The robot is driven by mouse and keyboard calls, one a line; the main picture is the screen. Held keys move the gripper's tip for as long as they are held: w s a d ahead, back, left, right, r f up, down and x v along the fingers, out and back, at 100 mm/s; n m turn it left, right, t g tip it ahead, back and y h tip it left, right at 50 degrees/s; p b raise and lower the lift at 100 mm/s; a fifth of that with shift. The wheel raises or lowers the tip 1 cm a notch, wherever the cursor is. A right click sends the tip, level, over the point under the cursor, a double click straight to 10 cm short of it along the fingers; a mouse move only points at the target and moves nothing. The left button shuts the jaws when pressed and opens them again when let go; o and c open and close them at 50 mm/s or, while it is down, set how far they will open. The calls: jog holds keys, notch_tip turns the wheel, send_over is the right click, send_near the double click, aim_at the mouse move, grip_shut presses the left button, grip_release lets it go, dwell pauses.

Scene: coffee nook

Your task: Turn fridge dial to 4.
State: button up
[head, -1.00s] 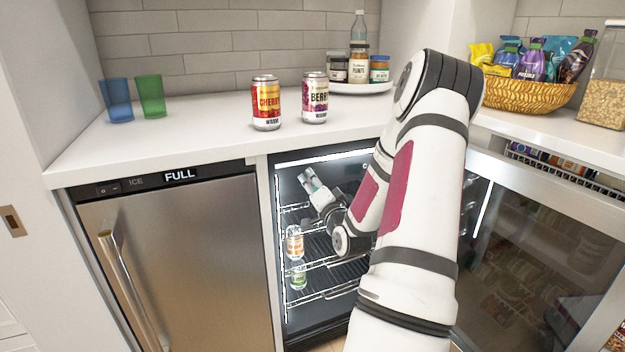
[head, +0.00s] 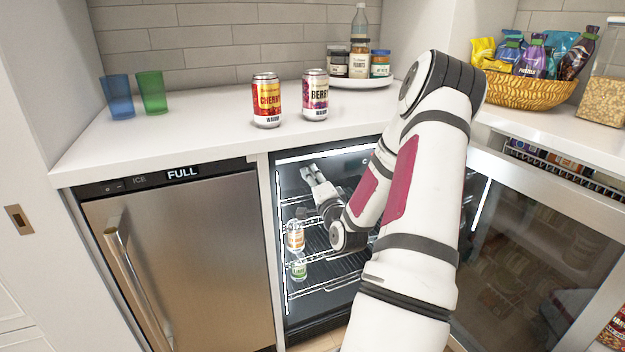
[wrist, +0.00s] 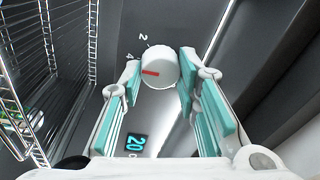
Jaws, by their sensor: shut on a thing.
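The fridge dial (wrist: 160,62) is a white round knob with a red mark, on the fridge's dark inner wall. Its printed numbers 2 and 4 show at its upper left. The red mark points left, slightly below the 4; other numbers are hidden. My gripper (wrist: 158,84) has its teal-padded fingers on both sides of the dial and is shut on it. In the head view my gripper (head: 313,174) is inside the open fridge (head: 318,312), near its top; the dial cannot be made out there.
The fridge door (head: 540,235) stands open at the right. The counter (head: 200,137) above holds two cans.

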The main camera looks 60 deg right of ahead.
jog(key=shift+f, duration=0.1)
jog(key=o, duration=1.2)
jog(key=shift+c, duration=0.2)
jog(key=shift+s, duration=0.1)
jog(key=v, duration=1.1)
jog(key=shift+s+a, duration=0.3)
jog(key=shift+a, duration=0.05)
